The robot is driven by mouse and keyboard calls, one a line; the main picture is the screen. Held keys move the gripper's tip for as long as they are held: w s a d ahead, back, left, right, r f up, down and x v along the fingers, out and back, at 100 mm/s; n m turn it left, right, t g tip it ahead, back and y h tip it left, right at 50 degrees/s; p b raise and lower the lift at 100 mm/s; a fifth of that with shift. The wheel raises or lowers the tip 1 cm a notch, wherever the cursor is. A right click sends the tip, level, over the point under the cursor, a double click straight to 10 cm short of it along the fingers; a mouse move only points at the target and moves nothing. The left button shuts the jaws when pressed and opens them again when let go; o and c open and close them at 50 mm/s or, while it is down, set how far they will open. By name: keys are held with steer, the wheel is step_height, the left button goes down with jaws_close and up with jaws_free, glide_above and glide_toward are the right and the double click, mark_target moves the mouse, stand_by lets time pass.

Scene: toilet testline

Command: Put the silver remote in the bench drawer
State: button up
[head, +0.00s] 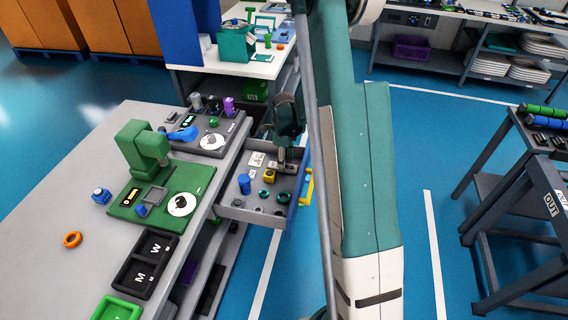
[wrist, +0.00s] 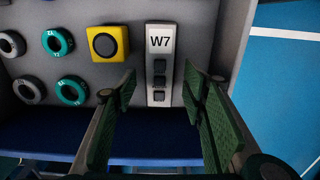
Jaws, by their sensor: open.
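The silver remote (wrist: 159,97), with a white W7 label and dark buttons, lies in the open bench drawer (head: 250,215). In the head view the remote (head: 279,165) shows just below my gripper (head: 286,152). In the wrist view my gripper (wrist: 160,80) is open, with one green-padded finger on each side of the remote. Gaps show between both fingers and the remote. The drawer floor also fills the top of the wrist view (wrist: 60,15). My gripper partly hides the drawer's far end in the head view.
The drawer also holds a yellow block (wrist: 107,43), a blue cylinder (head: 244,183), and several grey and teal rings (wrist: 72,90). The grey bench (head: 95,165) stands left of the drawer, with a green press (head: 141,146) on it. Blue floor (head: 405,205) lies open to the right.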

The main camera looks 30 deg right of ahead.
step_height(320, 180, up, 10)
steer(key=p, duration=0.1)
steer(key=shift+p, duration=0.4)
steer(key=shift+f, duration=0.1)
stand_by(0.4)
steer(key=s+a+r+n+t, duration=0.2)
steer(key=s+a+r+n, duration=0.45)
steer(key=r, duration=0.45)
steer(key=s+a+r+n+t, duration=0.1)
steer(key=s+a+r+n, duration=0.45)
steer(key=a+r, duration=0.4)
steer(key=s+a+r+n+t, duration=0.2)
steer(key=s+a+r+n, duration=0.1)
steer(key=s+n, duration=0.4)
steer(key=s+a+r+n+t, duration=0.2)
steer(key=s+a+r+n, duration=0.2)
steer(key=s+n, duration=0.4)
steer(key=shift+s+a, duration=0.85)
steer(key=shift+s, duration=0.35)
